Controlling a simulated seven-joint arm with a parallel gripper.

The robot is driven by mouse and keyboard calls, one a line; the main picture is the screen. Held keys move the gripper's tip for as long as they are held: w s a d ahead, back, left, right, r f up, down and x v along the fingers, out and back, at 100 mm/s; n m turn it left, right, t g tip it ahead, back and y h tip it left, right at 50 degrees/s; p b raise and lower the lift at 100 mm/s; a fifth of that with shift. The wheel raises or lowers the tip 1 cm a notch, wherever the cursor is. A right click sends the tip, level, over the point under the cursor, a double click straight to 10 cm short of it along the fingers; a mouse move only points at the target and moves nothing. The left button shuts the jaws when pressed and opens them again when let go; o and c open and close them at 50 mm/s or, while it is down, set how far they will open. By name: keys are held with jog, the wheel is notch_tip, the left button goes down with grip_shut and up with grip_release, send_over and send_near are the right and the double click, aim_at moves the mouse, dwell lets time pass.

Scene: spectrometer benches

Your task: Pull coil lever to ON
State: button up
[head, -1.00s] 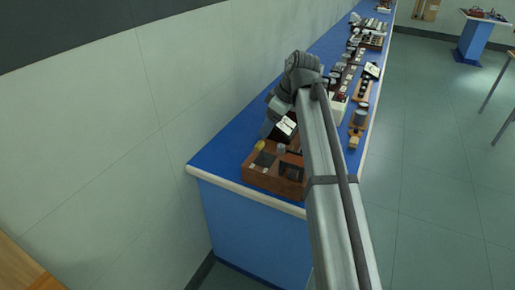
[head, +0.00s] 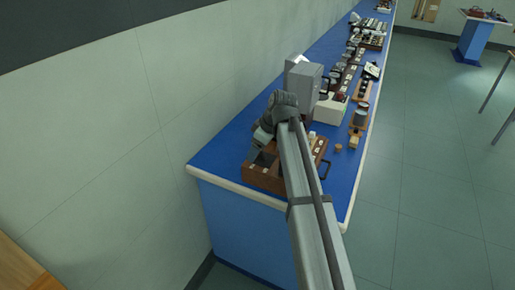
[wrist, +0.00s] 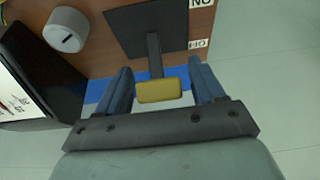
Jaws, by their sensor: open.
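The coil lever (wrist: 155,55) shows in the wrist view as a dark stem on a black plate (wrist: 137,20), ending in a yellow grip (wrist: 158,91). My gripper (wrist: 163,82) is open, with its two blue fingers on either side of the yellow grip and gaps visible on both sides. Two white labels are beside the plate; the upper one (wrist: 202,3) looks like "NO" and is cut off by the picture edge. In the head view my gripper (head: 260,148) is over the wooden instrument box (head: 262,180); there the lever is hidden.
A round grey knob (wrist: 66,30) and a dark-framed meter (wrist: 35,75) are left of the lever. The blue bench (head: 215,155) holds a grey cabinet (head: 303,85) and several instruments farther back.

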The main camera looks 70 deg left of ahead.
jog(key=c, duration=1)
jog(key=shift+o, duration=0.2)
jog(key=shift+w+d+r+g+y, duration=0.1)
jog(key=shift+w+d+g+y, duration=0.1)
jog(key=shift+d+g+y, duration=0.15)
jog(key=shift+w+r+g+y, duration=0.15)
jog(key=shift+r+g+y, duration=0.05)
jog(key=shift+g+y, duration=0.45)
jog(key=o, duration=1)
jog(key=shift+c, duration=0.2)
jog(key=v, duration=1.3)
jog(key=shift+d+r, duration=0.2)
jog(key=shift+r, duration=0.15)
